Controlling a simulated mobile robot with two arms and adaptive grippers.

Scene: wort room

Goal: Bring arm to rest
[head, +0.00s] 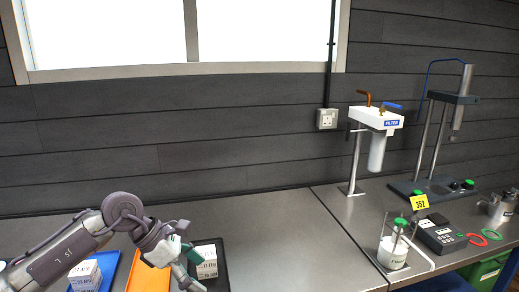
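My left arm reaches in from the lower left over the front of the grey bench (270,225). My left gripper (188,262) is at the left edge of a black tray (222,270), next to a white box with printed text (207,262). A small teal piece shows at the gripper; I cannot tell whether it is part of the gripper or something in it. The fingers are small and partly hidden, so I cannot tell whether they are open or shut. My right gripper is not in view.
A blue tray (107,264) with a white box (86,275) and an orange tray (150,277) lie left of the black tray. On the right stand a filter unit (377,120), a metal stand (440,185), a white jar (393,252) and a dark keypad device (440,236). The bench middle is clear.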

